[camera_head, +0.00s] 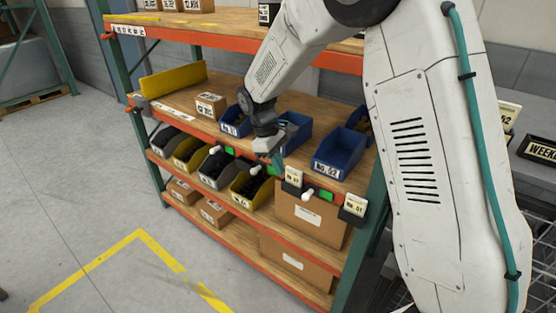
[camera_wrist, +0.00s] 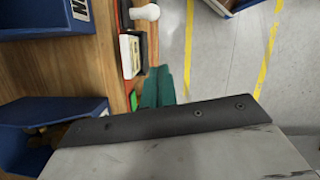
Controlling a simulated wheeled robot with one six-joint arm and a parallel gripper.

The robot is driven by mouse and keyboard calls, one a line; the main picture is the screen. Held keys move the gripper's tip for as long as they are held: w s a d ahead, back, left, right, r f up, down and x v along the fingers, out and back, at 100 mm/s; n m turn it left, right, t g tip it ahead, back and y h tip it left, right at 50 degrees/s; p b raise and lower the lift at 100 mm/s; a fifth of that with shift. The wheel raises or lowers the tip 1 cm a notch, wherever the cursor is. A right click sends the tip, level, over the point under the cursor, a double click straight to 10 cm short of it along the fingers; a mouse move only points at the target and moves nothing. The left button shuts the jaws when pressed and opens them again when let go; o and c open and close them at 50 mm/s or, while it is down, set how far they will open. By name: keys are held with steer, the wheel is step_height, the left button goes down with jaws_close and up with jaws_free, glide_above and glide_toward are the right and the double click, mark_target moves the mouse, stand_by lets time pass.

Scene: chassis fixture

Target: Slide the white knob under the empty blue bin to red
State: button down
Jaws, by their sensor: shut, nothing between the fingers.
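The blue bin marked No. 52 (camera_head: 340,152) sits on the middle shelf and looks empty; part of a blue bin also shows at top left in the wrist view (camera_wrist: 35,18). A white knob (camera_head: 307,195) sticks out from the shelf edge below it, with a green patch (camera_head: 326,194) to its right. A white knob also shows at the top in the wrist view (camera_wrist: 147,12). My gripper (camera_head: 277,160) is shut and empty at the shelf front, left of that knob. Its teal fingers (camera_wrist: 158,86) show in the wrist view, apart from the knob.
More white knobs (camera_head: 255,170) (camera_head: 215,150) and green patches line the edge to the left. A label card (camera_head: 293,177) stands between my gripper and the right knob. Another blue bin (camera_head: 297,128) is partly behind my gripper. Open floor lies in front.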

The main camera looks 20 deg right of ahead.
mark_target(308, 194)
steer(key=x, duration=0.5)
steer(key=shift+s+d+f, duration=0.1)
steer(key=shift+f, duration=0.25)
steer(key=shift+s+d+f, duration=0.15)
steer(key=shift+s+d, duration=0.9)
steer(key=shift+d, duration=0.15)
steer(key=shift+s+d, duration=0.25)
